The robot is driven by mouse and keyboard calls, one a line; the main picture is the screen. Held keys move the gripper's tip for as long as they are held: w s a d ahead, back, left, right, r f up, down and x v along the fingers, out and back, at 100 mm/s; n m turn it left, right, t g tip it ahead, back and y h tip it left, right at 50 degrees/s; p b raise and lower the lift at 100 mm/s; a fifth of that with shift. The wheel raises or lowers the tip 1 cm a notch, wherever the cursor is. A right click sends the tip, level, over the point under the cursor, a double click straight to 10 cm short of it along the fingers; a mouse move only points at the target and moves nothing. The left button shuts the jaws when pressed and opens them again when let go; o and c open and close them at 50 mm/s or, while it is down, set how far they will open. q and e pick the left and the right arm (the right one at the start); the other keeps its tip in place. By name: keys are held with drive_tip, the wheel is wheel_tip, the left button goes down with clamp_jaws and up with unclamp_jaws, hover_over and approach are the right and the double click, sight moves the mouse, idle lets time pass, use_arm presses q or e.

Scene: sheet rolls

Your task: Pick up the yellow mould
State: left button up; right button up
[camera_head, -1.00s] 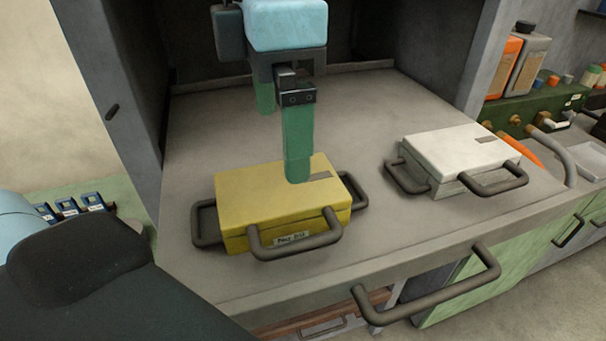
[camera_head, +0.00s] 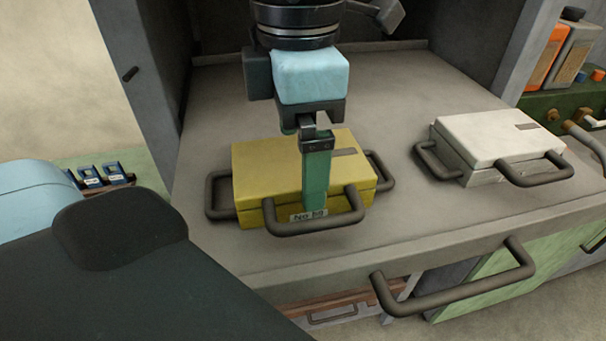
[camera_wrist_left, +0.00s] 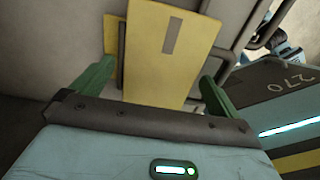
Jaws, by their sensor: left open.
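The yellow mould (camera_head: 270,165) is a flat box with dark handles at its sides and front and a small label on its front face. It lies on the grey shelf on the left. My left gripper (camera_head: 305,170) points down at it and is open. In the left wrist view the mould (camera_wrist_left: 165,50) lies between the two spread fingers of the gripper (camera_wrist_left: 157,72). Contact cannot be told. My right gripper is not in view.
A white mould (camera_head: 490,138) with dark handles lies to the right on the same shelf (camera_head: 400,215), with clear room between. A dark bar handle (camera_head: 460,290) sticks out from the shelf's front edge. Cabinet walls stand at left and behind. Bottles (camera_head: 570,55) stand at the far right.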

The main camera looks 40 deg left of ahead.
use_arm(q)
drive_tip(key=shift+f, duration=0.55)
drive_tip(key=shift+r, duration=0.1)
drive_tip(key=c, duration=1.6)
drive_tip(key=shift+r, duration=0.1)
drive_tip(key=c, duration=0.4)
drive_tip(key=shift+o, duration=0.2)
